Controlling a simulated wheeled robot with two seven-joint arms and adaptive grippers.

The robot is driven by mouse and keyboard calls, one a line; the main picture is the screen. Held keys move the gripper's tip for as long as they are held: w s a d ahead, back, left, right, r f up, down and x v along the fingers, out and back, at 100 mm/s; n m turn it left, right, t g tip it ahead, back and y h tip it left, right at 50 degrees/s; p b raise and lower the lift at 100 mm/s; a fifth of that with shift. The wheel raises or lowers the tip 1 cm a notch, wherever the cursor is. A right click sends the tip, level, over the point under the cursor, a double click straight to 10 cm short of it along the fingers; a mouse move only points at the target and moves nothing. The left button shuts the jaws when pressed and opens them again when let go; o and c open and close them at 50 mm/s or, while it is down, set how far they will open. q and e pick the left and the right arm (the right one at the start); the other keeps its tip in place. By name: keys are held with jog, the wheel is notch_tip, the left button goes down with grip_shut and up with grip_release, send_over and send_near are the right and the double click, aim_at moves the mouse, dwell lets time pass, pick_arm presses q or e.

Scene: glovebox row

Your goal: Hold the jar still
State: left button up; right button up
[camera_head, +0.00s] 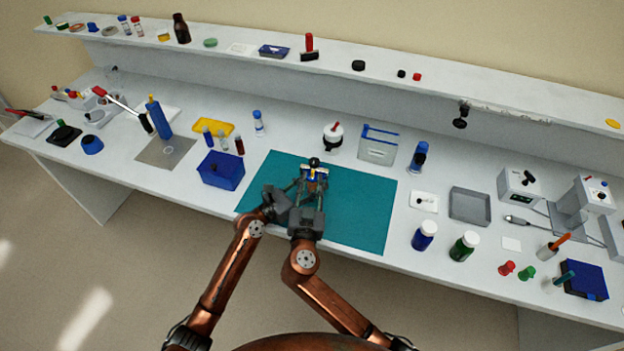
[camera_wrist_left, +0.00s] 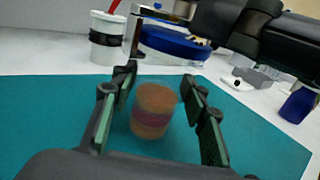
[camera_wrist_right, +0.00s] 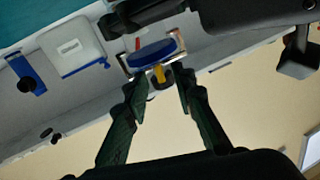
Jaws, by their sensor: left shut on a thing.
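The jar (camera_head: 313,175) stands on the teal mat (camera_head: 360,215) in the head view, mostly hidden by my grippers. In the left wrist view its brown body with a purple band (camera_wrist_left: 153,110) sits between the fingers of my left gripper (camera_wrist_left: 158,82), which is shut on it. A blue lid (camera_wrist_left: 172,42) shows above it, with metal pieces at its sides. In the right wrist view the lid (camera_wrist_right: 153,53) and a yellow piece (camera_wrist_right: 160,73) lie beyond the fingertips of my right gripper (camera_wrist_right: 162,80). Those fingers are apart, and I see no contact with the jar.
Blue (camera_head: 424,235) and green (camera_head: 464,246) bottles stand to the right. The mat's right part is clear.

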jog(key=shift+w, duration=0.6)
jog(key=shift+c, duration=0.7)
grip_shut()
